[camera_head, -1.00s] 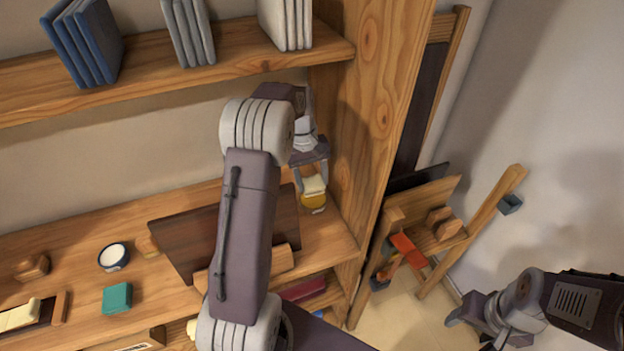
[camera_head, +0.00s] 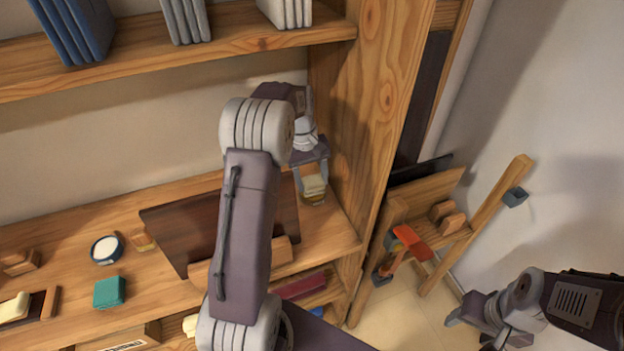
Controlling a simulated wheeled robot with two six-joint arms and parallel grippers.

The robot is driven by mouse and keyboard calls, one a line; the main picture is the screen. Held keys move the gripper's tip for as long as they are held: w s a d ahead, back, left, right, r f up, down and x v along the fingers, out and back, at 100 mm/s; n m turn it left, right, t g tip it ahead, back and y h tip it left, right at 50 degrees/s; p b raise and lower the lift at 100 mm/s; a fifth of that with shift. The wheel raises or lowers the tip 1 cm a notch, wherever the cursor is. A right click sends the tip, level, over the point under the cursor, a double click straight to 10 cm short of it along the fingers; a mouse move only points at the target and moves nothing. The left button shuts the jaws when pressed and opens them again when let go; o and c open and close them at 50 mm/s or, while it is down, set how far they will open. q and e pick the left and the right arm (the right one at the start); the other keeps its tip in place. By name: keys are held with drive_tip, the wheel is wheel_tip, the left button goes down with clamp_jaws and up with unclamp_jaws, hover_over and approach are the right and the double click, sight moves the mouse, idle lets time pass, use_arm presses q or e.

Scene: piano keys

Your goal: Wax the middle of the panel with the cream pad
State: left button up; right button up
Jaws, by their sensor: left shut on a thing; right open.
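My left gripper (camera_head: 312,180) is shut on the cream pad (camera_head: 314,185) and holds it near the right upright of the shelf unit. Just below the pad is a small yellowish item, mostly hidden; I cannot tell if they touch. The dark brown panel (camera_head: 185,232) leans on a wooden stand on the shelf, left of the pad. My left arm crosses in front of the panel and hides its middle. My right gripper (camera_head: 470,322) is open and empty at the lower right, away from the shelf.
A white-topped round tin (camera_head: 106,249), a teal block (camera_head: 110,292) and a small tan block (camera_head: 143,239) sit left of the panel. Books (camera_head: 75,28) stand on the upper shelf. A wooden rack (camera_head: 480,225) with an orange-handled tool (camera_head: 412,242) stands at the right.

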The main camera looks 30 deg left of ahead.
use_arm(q)
drive_tip(key=shift+f, duration=0.4)
drive_tip(key=shift+s+f, duration=0.1)
idle(1.8)
